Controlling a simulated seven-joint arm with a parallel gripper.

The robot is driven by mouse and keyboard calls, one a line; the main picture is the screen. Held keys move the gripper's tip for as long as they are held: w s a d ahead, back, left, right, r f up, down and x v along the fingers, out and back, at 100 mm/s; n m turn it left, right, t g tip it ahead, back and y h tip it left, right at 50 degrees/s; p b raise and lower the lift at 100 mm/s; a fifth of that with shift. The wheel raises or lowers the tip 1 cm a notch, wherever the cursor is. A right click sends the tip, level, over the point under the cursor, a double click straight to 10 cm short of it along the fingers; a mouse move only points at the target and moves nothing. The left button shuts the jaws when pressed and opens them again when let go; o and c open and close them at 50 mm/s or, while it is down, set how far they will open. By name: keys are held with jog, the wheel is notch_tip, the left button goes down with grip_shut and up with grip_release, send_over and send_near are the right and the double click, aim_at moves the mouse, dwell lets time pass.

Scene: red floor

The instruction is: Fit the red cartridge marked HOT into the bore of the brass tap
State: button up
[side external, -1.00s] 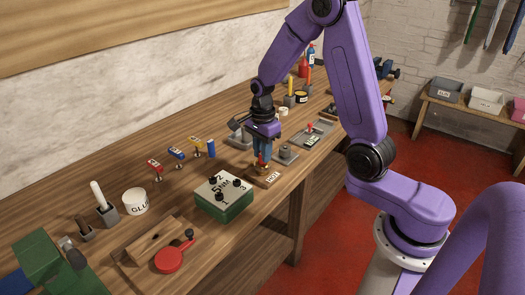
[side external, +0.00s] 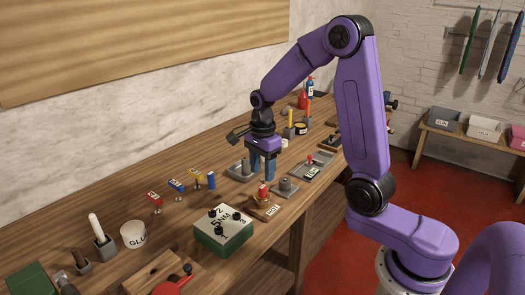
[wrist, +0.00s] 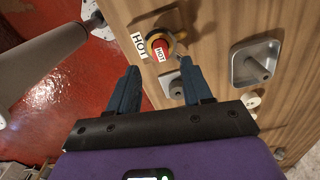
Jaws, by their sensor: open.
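The red cartridge (side external: 263,190), marked HOT, stands upright in the brass tap (side external: 264,200) on a small wooden block with a HOT label (side external: 273,211). In the wrist view the cartridge's red top (wrist: 160,50) shows inside the brass ring of the tap (wrist: 178,36); how deep it sits cannot be told. My gripper (side external: 263,178) is open and empty. Its blue fingers are above and a little behind the tap, apart from the cartridge. In the wrist view the fingertips (wrist: 160,72) are on either side, short of the cartridge.
A green box (side external: 222,232) with black knobs stands left of the tap. Grey fixtures with posts (side external: 286,188) and a grey tray (side external: 305,170) are close by. Flags on small stands (side external: 176,186), a blue cylinder (side external: 211,180) and a glue pot (side external: 134,234) stand further left.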

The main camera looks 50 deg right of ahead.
aim_at(263, 187)
notch_tip(263, 187, up, 6)
jog(key=s+a+n, duration=0.5)
jog(key=a+n, duration=0.2)
jog(key=n, duration=0.3)
jog(key=s+a+f+n, duration=0.1)
jog(key=s+n, duration=1)
jog(key=s+a+f+n, duration=0.1)
jog(key=s+n, duration=1)
jog(key=shift+a, duration=0.4)
jog(key=shift+c, duration=0.4)
